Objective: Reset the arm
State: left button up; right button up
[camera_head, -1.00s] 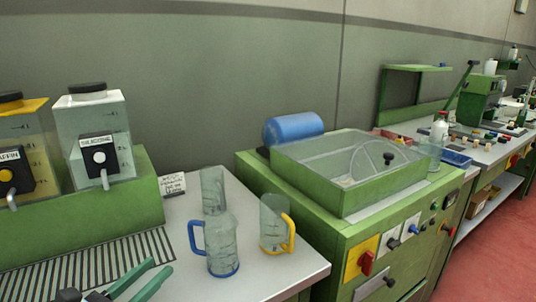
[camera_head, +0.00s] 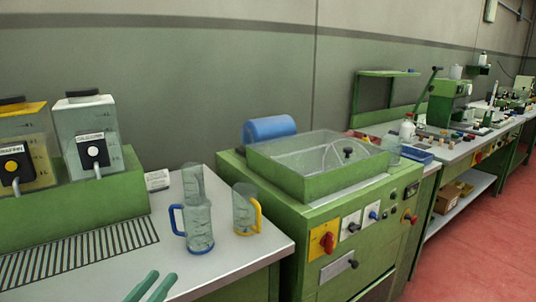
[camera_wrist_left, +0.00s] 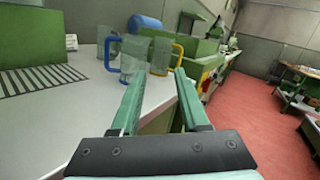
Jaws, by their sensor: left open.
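My left gripper (camera_head: 152,286) shows at the bottom edge of the head view, with only its green fingertips in the picture. In the left wrist view its two fingers (camera_wrist_left: 158,98) are apart with nothing between them. The gripper is in front of the table (camera_head: 222,262) that holds the jugs, and apart from them. A clear jug with a blue handle (camera_head: 199,228) and one with a yellow handle (camera_head: 243,210) stand upright on that table. A clear beaker (camera_head: 193,182) stands behind them. My right gripper is not in view.
Two dispensers with taps (camera_head: 90,135) stand on a green base (camera_head: 85,200) at the left, above a striped drain grille (camera_head: 80,252). A green machine with a clear-walled tub (camera_head: 318,165) stands to the right. Beyond it runs a long bench (camera_head: 462,150). Red floor (camera_head: 480,230) is clear at the right.

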pick_arm(q)
jog(key=s+a+f+n+g+y, duration=0.1)
jog(key=s+f+n+g+y, duration=0.1)
jog(key=f+n, duration=0.75)
jog(key=s+f+n+g+y, duration=0.2)
jog(key=s+f+n+g, duration=0.1)
jog(key=f+n, duration=0.6)
jog(key=s+a+f+n+g, duration=0.2)
jog(key=s+f+n+g, duration=0.1)
jog(key=s+f+n, duration=0.4)
jog(key=s+a+f+n+g, duration=0.2)
jog(key=s+f+n, duration=0.3)
jog(key=f, duration=0.4)
jog(key=d+r+n+t, duration=0.1)
jog(key=d+r+n, duration=0.15)
jog(key=d, duration=0.85)
notch_tip(320, 180, up, 9)
jog(key=a+n+p, duration=0.1)
jog(key=a+p, duration=0.1)
jog(key=p, duration=1)
jog(key=shift+s+a+n+p, duration=0.4)
jog(key=shift+s, duration=0.05)
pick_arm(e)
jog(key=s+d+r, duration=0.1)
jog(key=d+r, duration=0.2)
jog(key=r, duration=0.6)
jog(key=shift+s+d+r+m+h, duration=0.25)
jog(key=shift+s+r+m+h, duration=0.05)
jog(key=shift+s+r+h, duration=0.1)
